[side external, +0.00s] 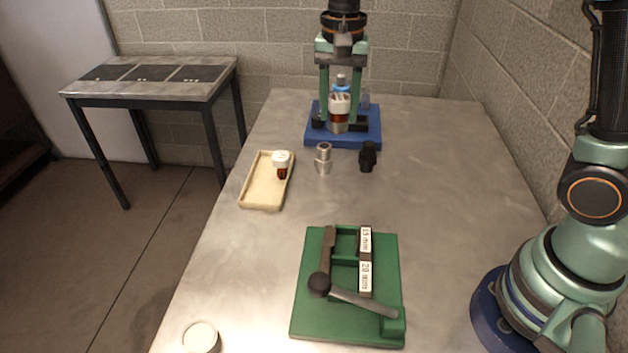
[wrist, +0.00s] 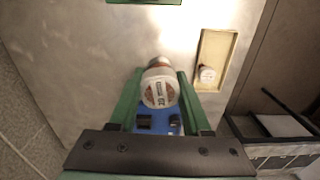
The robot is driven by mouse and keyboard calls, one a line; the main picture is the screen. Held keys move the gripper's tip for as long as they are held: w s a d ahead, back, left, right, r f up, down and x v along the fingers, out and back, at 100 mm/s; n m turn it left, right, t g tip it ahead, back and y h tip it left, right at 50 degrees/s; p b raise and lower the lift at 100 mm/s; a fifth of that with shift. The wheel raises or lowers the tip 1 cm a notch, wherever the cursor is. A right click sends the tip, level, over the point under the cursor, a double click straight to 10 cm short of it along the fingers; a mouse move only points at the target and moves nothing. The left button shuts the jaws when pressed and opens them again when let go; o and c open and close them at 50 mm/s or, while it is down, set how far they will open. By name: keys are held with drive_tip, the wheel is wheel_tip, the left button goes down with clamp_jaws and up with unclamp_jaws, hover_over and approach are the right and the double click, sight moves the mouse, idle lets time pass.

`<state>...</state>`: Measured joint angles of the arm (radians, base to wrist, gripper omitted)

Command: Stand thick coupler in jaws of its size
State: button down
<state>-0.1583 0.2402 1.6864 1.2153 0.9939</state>
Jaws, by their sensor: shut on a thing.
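My gripper (side external: 341,100) has green fingers and is over the blue base at the back of the table. It is shut on the thick coupler (side external: 340,104), which has a white labelled band and a brown lower part. In the wrist view the coupler (wrist: 159,88) sits between the fingers (wrist: 158,92). I cannot tell whether its lower end touches anything. The green jaw fixture (side external: 312,316) stands nearer the front. It has white labels reading 15 mm (side external: 365,242) and 20 mm (side external: 365,279), and a lever (side external: 362,302) with a dark knob lies across its front.
A beige tray (side external: 256,190) holds a smaller white-and-brown coupler (side external: 281,163). A silver fitting (side external: 323,158) and a black fitting (side external: 368,156) stand before the blue base (side external: 373,131). A round white-topped item (side external: 200,338) is at the front left. The table right of the fixture is clear.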

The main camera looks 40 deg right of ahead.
drive_tip(key=s+d+f+n, duration=0.3)
drive_tip(key=s+d+n, duration=0.45)
drive_tip(key=n, duration=0.25)
drive_tip(key=w+d+r+n, duration=0.3)
drive_tip(key=w+d+n, duration=0.1)
drive_tip(key=n, duration=0.2)
wheel_tip(320, 180, down, 19)
drive_tip(key=shift+s+d+f, duration=0.1)
drive_tip(key=shift+f, duration=0.15)
idle(0.3)
drive_tip(key=shift+c, duration=1.8)
unclamp_jaws()
